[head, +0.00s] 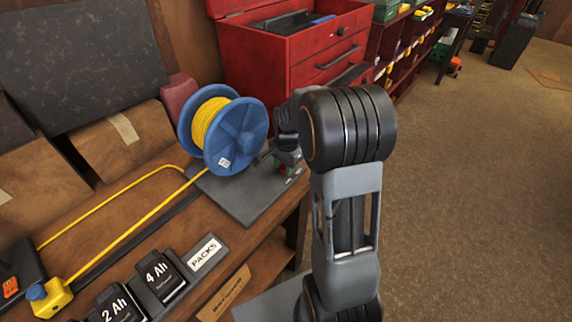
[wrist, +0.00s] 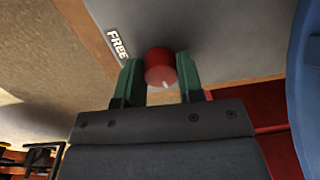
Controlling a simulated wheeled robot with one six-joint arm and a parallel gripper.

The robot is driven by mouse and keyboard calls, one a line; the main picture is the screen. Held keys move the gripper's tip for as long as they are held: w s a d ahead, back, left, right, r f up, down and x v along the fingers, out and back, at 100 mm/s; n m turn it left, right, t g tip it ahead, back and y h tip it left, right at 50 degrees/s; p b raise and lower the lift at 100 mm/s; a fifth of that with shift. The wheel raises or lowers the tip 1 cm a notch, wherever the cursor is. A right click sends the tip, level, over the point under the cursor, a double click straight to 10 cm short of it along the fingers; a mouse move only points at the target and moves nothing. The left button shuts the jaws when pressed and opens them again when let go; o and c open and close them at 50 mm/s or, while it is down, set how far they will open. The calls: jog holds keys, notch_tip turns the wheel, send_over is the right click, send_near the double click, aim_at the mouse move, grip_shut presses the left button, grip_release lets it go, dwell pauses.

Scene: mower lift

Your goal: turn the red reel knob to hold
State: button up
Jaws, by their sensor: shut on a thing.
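The red knob (wrist: 160,66) sits between the two green fingers of my gripper (wrist: 158,72) in the wrist view, and the gripper is shut on it. A small white mark shows on the knob's side facing the camera. A white label reading FREE (wrist: 117,46) is on the grey plate just left of the knob; no HOLD label is visible. In the head view the blue reel (head: 236,137) with yellow line stands on the grey base plate (head: 237,205).
A red tool chest (head: 290,55) stands behind the reel. Battery packs (head: 160,277) and a PACKS label (head: 205,253) lie on the bench in front. Yellow line runs to a yellow block (head: 52,299) at the left. Open floor (head: 480,200) lies to the right.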

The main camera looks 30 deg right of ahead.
jog(key=shift+m, duration=0.3)
dwell(0.4)
jog(key=o, duration=0.9)
jog(key=r, duration=1.4)
jog(key=shift+s+d, duration=0.1)
jog(key=shift+s, duration=0.15)
jog(key=shift+f, duration=0.1)
